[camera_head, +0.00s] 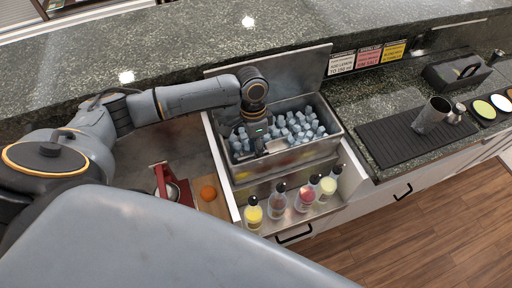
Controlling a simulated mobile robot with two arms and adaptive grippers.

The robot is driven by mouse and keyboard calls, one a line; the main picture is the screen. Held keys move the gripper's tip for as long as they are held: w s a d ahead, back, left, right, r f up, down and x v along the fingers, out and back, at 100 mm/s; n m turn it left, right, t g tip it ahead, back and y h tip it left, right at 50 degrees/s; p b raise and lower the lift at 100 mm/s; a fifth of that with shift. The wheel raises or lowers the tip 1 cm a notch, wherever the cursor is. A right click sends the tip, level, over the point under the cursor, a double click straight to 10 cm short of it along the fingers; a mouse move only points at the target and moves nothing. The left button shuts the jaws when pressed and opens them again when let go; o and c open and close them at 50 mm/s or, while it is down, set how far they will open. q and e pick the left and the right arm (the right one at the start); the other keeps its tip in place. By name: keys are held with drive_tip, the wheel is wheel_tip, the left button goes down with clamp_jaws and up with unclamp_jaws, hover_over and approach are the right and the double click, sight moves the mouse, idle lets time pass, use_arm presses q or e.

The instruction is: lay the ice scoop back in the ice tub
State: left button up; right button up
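The ice tub (334,137) is an open metal bin in the counter, filled with several pale blue ice pieces. My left gripper (262,146) reaches down over the left part of the tub, close to the ice. A small light-grey metallic piece (276,146) shows at the gripper's fingers; it may be the ice scoop, but it is too small to tell. The fingers are partly hidden by the gripper body, so their opening is unclear. My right gripper is not in view.
A rack of several bottles (254,213) stands in front of the tub. An orange (208,193) and a red-handled tool (167,186) lie to the left. A black mat (385,144) with a metal shaker (432,115) is at right. A raised granite ledge (300,35) runs behind.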

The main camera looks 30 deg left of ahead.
use_arm(q)
drive_tip(key=shift+d, duration=0.1)
drive_tip(key=v, duration=1.2)
drive_tip(key=shift+s, duration=0.15)
